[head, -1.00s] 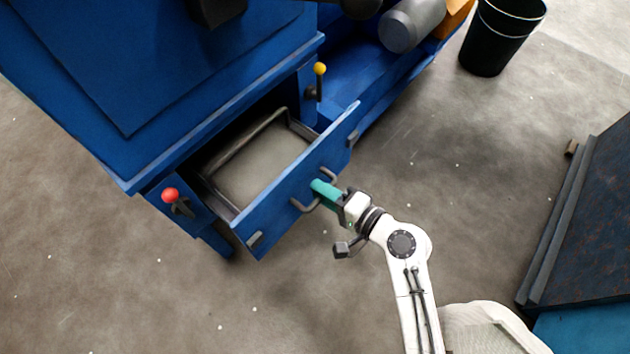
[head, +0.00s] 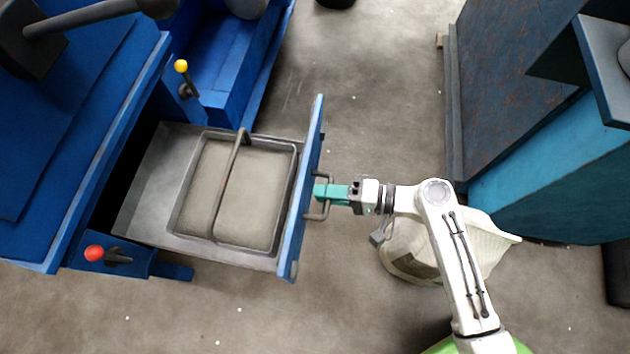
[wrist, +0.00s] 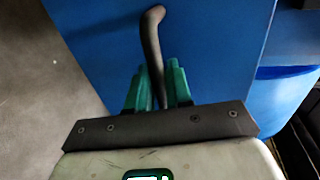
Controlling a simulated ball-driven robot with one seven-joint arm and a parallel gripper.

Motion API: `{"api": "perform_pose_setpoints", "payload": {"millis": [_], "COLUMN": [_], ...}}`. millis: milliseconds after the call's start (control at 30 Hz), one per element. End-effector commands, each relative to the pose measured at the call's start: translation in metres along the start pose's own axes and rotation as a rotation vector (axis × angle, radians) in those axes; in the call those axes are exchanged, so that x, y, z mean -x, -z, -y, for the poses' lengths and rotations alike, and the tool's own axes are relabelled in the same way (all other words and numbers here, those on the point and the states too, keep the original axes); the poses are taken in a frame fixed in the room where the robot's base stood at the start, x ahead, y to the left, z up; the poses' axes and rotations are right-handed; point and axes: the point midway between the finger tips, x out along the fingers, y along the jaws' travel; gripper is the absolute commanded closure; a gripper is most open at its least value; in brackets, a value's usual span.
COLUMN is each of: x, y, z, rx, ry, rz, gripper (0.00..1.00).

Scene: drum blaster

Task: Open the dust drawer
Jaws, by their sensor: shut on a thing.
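The dust drawer (head: 145,215) of the blue machine stands pulled far out, and its blue front panel (head: 303,200) faces my arm. Inside it sits a grey tray (head: 190,180) with a dark bail handle (head: 225,190) and a pale, dusty-looking floor. My gripper (head: 322,192) has teal fingers and is shut on the drawer's dark bar handle (head: 327,210). In the wrist view the handle (wrist: 151,40) passes between the two teal fingers (wrist: 157,92), against the blue front panel (wrist: 215,45). The middle of the handle is hidden by the fingers.
A red-knobbed lever (head: 95,253) and a yellow-knobbed lever (head: 181,67) flank the drawer opening. A white sack (head: 420,255) stands close by my arm. A dark and teal machine (head: 540,150) stands at right.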

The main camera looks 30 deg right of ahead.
Motion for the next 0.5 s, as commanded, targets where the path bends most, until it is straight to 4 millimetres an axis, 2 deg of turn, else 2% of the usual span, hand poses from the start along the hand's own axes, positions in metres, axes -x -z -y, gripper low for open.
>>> {"api": "perform_pose_setpoints", "payload": {"millis": [400, 433, 500], "x": [0.0029, 0.0029, 0.0028], "y": [0.0002, 0.0002, 0.0002], "z": [-0.0019, -0.0019, -0.0018], "rx": [-0.001, -0.001, -0.001], "ry": [-0.003, -0.003, -0.002], "rz": [-0.001, -0.001, -0.001], "gripper": [1.0, 0.79, 0.72]}}
